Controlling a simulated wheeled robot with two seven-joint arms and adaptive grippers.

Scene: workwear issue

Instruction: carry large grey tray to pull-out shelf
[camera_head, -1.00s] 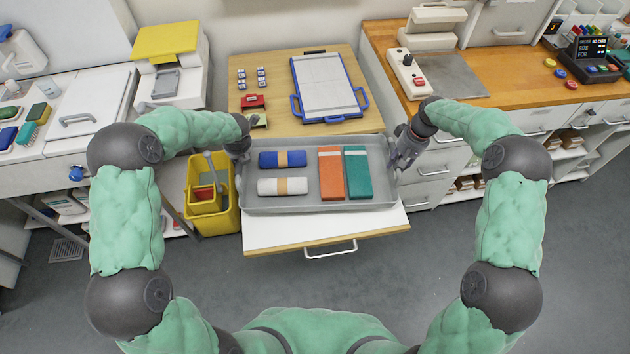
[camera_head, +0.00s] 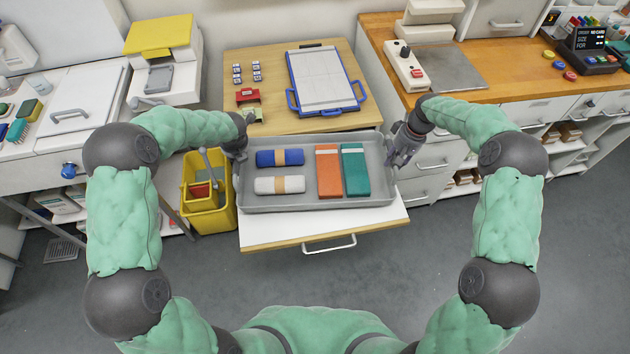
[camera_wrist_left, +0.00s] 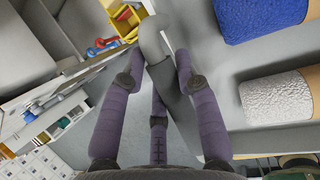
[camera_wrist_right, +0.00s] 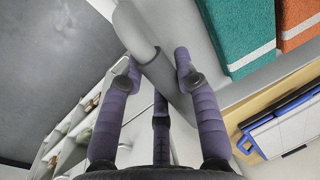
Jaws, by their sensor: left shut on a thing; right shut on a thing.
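The large grey tray (camera_head: 310,204) is level over the white pull-out shelf (camera_head: 270,232); I cannot tell whether it touches the shelf. It holds a blue roll (camera_head: 268,158), a white roll (camera_head: 270,185), an orange folded piece (camera_head: 328,172) and a teal folded piece (camera_head: 355,172). My left gripper (camera_head: 238,150) is shut on the tray's left handle, and the grey handle (camera_wrist_left: 152,40) shows between the fingers in the left wrist view. My right gripper (camera_head: 396,160) is shut on the right handle, which also shows in the right wrist view (camera_wrist_right: 135,30).
Behind the tray, a wooden top bears a blue-framed board (camera_head: 322,82) and a red stapler-like thing (camera_head: 247,96). A yellow bucket (camera_head: 212,210) stands close on the left. A drawer unit (camera_head: 432,165) stands on the right. The floor in front is clear.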

